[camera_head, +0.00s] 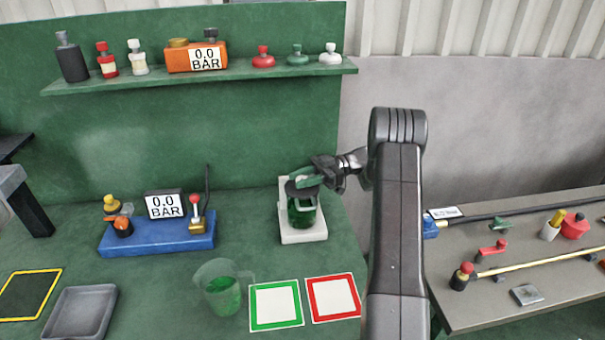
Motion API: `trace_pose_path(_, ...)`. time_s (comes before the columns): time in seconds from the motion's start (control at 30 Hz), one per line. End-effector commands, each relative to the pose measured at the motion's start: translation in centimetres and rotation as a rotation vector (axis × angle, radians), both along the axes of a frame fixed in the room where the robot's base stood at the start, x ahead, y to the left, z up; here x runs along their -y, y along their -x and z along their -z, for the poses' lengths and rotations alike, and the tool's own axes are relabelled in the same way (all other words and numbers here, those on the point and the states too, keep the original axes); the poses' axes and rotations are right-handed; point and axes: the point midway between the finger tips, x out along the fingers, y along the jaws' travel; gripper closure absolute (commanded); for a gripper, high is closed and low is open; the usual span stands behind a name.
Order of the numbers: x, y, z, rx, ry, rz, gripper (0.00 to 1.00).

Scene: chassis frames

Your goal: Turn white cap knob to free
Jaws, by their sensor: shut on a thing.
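My gripper (306,183) is over a vessel of green liquid (304,214) that stands on a white base (303,238) near the middle of the bench. The gripper is shut on the top of this vessel. On the shelf, a small bottle with red and white parts stands beside a white bottle (138,62). A white rounded piece (331,57) sits at the shelf's right end.
A blue gauge block (160,238) with upright valves stands to the left. A clear beaker of green liquid (222,290) is in front, beside green-framed (276,305) and red-framed (333,297) squares. A grey tray (80,314) lies at front left. A side table (470,316) holds rods at right.

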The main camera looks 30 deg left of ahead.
Motion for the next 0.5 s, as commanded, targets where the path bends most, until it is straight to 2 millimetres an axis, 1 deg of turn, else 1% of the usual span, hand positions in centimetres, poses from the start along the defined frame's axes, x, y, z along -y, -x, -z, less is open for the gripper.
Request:
trace_pose_path(0.43,-0.05,0.01,-0.09,0.002,-0.003,-0.005,0.93)
trace_pose_path(0.47,-0.05,0.01,-0.09,0.002,-0.003,-0.005,0.64)
trace_pose_path(0.5,-0.05,0.01,-0.09,0.002,-0.003,-0.005,0.56)
